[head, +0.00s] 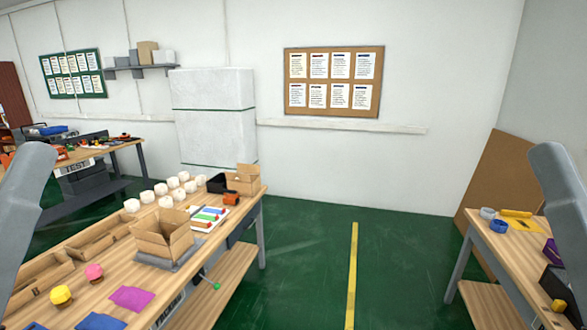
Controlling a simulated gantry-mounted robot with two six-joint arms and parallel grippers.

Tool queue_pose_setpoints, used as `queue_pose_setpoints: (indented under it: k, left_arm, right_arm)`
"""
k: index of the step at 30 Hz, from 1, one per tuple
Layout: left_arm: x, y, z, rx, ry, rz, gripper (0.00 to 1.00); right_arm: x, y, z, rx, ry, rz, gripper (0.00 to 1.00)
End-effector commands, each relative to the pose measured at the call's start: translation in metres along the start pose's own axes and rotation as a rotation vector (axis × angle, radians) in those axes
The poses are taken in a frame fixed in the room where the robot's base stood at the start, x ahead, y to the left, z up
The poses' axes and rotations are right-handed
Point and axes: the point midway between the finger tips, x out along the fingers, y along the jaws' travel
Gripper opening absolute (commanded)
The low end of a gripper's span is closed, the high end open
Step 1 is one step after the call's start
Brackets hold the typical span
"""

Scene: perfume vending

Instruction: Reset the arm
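My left arm shows only as a grey link at the left edge of the head view, and my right arm as a grey link at the right edge. Neither gripper is in the picture, so their fingers and anything they might hold are hidden. The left arm link stands above the near end of the left wooden table (112,282). The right arm link is in front of the right wooden table (499,266). No perfume bottle can be made out clearly.
The left table holds an open cardboard box (165,240), several white rounded items (160,189), a yellow item (60,294), a pink item (94,271) and a magenta cloth-like piece (132,298). The right table holds tape rolls (498,226). Green floor (310,265) lies open between the tables.

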Motion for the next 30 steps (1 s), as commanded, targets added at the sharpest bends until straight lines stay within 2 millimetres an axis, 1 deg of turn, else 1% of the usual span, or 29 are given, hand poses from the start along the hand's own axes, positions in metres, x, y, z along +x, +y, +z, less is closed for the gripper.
queue_pose_setpoints:
  k: [1, 5, 6, 11, 12, 15, 16, 18, 21, 24, 30]
  left_arm:
    - [0.032, 0.0, -0.029, -0.001, -0.001, 0.0, 0.47]
    - [0.077, -0.001, -0.07, -0.002, -0.001, 0.0, 0.47]
    - [0.092, -0.001, -0.084, -0.002, -0.001, 0.001, 0.47]
    - [0.15, -0.001, -0.137, -0.003, -0.001, 0.001, 0.47]
    - [0.165, -0.001, -0.15, -0.003, -0.002, 0.001, 0.47]
    - [0.197, -0.001, -0.18, -0.003, -0.002, 0.001, 0.47]
    - [0.205, -0.001, -0.187, -0.003, -0.002, 0.001, 0.47]
    - [0.219, -0.001, -0.2, -0.003, -0.002, 0.001, 0.47]
    - [0.23, -0.001, -0.209, -0.004, -0.002, 0.001, 0.47]
    - [0.231, -0.001, -0.211, -0.004, -0.002, 0.001, 0.47]
    - [0.228, -0.001, -0.208, -0.004, -0.002, 0.001, 0.47]
  right_arm:
    - [0.032, 0.0, -0.029, 0.0, -0.001, 0.0, 0.5]
    - [0.077, 0.0, -0.07, 0.0, -0.002, 0.0, 0.5]
    - [0.092, 0.0, -0.084, 0.0, -0.002, 0.0, 0.5]
    - [0.15, 0.001, -0.138, 0.0, -0.002, 0.0, 0.5]
    - [0.165, 0.001, -0.151, 0.0, -0.002, 0.0, 0.5]
    - [0.197, 0.001, -0.18, 0.0, -0.002, 0.0, 0.5]
    - [0.205, 0.001, -0.187, 0.0, -0.002, 0.0, 0.5]
    - [0.219, 0.001, -0.2, 0.0, -0.002, 0.0, 0.5]
    - [0.23, 0.001, -0.21, 0.0, -0.002, 0.0, 0.5]
    - [0.231, 0.001, -0.211, 0.0, -0.002, 0.0, 0.5]
    - [0.228, 0.001, -0.208, 0.0, -0.003, 0.0, 0.5]
